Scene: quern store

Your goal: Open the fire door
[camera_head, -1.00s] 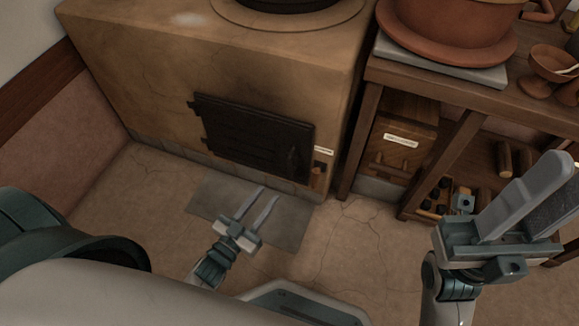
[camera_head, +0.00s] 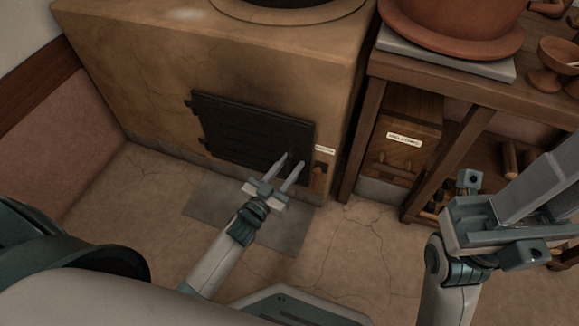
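The fire door (camera_head: 240,130) is a dark metal door, shut, on the front of the tan stove (camera_head: 150,85). Its hinges show at its left edge. Its handle, near the right edge, is largely hidden by my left gripper's fingertips. My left gripper (camera_head: 291,160) is open, its two fingers apart and pointing at the lower right of the door. Nothing clear shows between them, and I cannot tell whether they touch the handle. My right gripper (camera_head: 540,190) is large at the right edge, away from the door; its fingertips are partly out of frame.
A grey plate (camera_head: 215,207) lies on the floor before the stove. A wooden table (camera_head: 440,82) at the right bears a big terracotta pot (camera_head: 450,25) and small cups. A labelled wooden box (camera_head: 405,135) stands under it. Cracked floor in front is clear.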

